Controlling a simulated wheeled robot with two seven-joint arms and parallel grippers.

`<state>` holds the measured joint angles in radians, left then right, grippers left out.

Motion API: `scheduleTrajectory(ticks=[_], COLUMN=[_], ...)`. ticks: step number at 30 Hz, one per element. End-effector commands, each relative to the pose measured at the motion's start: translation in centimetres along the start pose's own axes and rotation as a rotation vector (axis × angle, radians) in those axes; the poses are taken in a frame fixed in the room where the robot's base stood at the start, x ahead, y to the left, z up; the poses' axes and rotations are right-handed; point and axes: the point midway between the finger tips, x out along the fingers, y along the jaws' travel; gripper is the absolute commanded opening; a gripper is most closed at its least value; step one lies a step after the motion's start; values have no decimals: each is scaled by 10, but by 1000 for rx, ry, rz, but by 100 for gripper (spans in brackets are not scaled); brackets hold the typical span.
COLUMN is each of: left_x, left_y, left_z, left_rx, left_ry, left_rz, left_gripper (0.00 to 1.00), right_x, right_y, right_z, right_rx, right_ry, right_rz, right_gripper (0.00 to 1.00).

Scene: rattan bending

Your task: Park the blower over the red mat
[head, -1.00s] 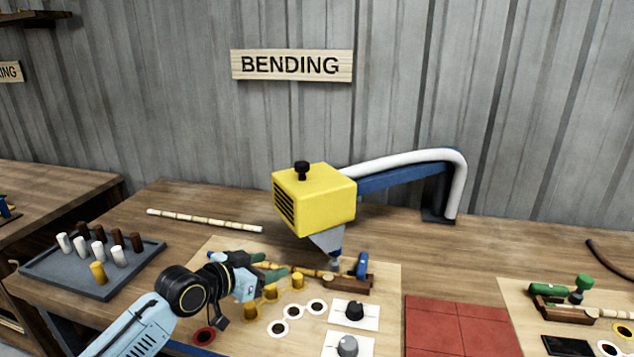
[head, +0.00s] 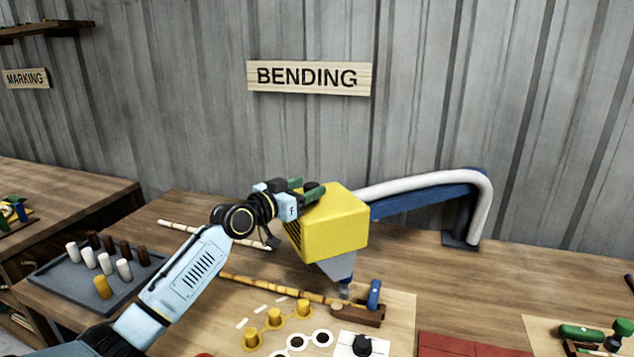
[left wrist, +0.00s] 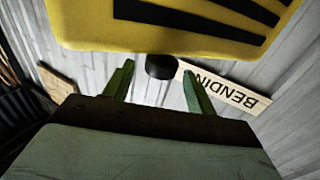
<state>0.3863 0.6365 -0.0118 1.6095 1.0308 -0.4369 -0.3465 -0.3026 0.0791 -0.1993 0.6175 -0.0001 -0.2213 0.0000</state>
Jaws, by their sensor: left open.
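The yellow blower (head: 335,225) hangs from a blue arm, its grey nozzle pointing down over the bamboo-like pole on the board. The red mat (head: 460,344) lies to the right of the blower, cut by the bottom edge. My left gripper (head: 312,188) is open at the top left of the blower. In the left wrist view the blower (left wrist: 110,40) fills the top, and its black knob (left wrist: 161,67) appears between the green fingertips, with no clear contact. The knob is hidden in the head view. My right gripper is not in view.
The blue arm (head: 420,203) with a white hose runs right to a post at the back. A grey tray (head: 60,283) of several pegs stands left. Yellow pegs (head: 275,318) and a wooden holder (head: 365,317) are below the blower.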

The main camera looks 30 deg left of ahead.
Motion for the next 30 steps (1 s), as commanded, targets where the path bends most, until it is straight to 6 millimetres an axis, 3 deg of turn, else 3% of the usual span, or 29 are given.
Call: scheduleTrajectory(ticks=[3,9,21,30], left_x=[20,38,44,44], left_y=[0,0,0,0], left_z=[-1,0,0,1], left_rx=[-1,0,1,1], left_ry=[1,0,-1,-1], left_rz=[0,0,0,0], left_gripper=[56,56,56,17], right_x=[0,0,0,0], right_y=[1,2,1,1], right_z=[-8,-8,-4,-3], right_rx=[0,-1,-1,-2], right_ry=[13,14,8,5], right_rz=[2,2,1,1], right_gripper=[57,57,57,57])
